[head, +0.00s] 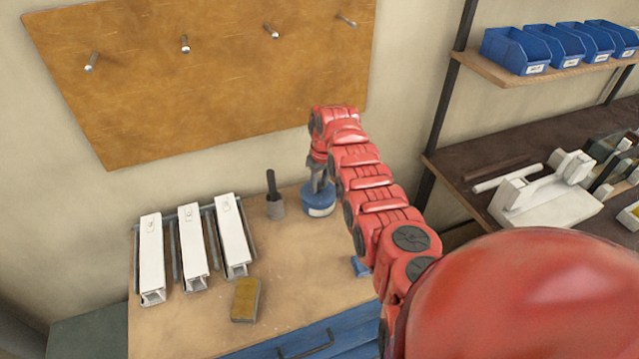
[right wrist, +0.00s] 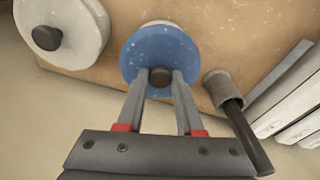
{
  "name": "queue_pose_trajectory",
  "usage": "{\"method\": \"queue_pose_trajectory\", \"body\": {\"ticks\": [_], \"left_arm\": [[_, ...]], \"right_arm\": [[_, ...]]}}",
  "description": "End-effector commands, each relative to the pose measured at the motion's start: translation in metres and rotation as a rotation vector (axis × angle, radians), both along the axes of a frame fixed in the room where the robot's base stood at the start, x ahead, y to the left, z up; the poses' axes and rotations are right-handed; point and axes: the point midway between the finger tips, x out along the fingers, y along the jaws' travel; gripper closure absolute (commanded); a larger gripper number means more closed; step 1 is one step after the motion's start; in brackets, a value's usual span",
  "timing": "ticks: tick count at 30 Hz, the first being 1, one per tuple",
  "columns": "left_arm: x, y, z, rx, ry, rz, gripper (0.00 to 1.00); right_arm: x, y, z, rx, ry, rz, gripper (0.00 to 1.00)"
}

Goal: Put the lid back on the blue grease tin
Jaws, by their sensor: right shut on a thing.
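The blue grease tin (head: 320,210) stands at the back of the bench, just right of a dark-handled brush in the head view. My right gripper (head: 318,188) points down over it. In the right wrist view the blue round lid (right wrist: 160,45) has a dark knob, and my right gripper (right wrist: 160,76) is shut on that knob. The lid looks level over the tin. I cannot tell whether it touches the rim or hangs slightly above it. The lid covers the tin's opening. My left gripper is out of view.
The brush (head: 275,208) stands close left of the tin. A pale round thing with a dark knob (right wrist: 62,36) is nearby. White profiles (head: 193,240) sit in clamps at the left. A yellow-brown block (head: 245,299) lies in front. A pegboard (head: 200,75) hangs behind.

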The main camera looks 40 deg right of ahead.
Motion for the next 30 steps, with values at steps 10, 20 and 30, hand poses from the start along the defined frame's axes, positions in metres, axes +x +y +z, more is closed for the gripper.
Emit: {"method": "queue_pose_trajectory", "body": {"ticks": [10,20,30], "left_arm": [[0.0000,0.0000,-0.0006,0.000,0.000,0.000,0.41],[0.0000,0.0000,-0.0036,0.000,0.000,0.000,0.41],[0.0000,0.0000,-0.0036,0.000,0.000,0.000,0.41]], "right_arm": [[0.0001,0.0000,-0.0003,0.000,0.000,0.000,1.00],[0.0002,0.0002,-0.0008,0.000,0.000,0.001,1.00],[0.0001,-0.0001,-0.0006,0.000,0.000,0.000,0.49]]}}
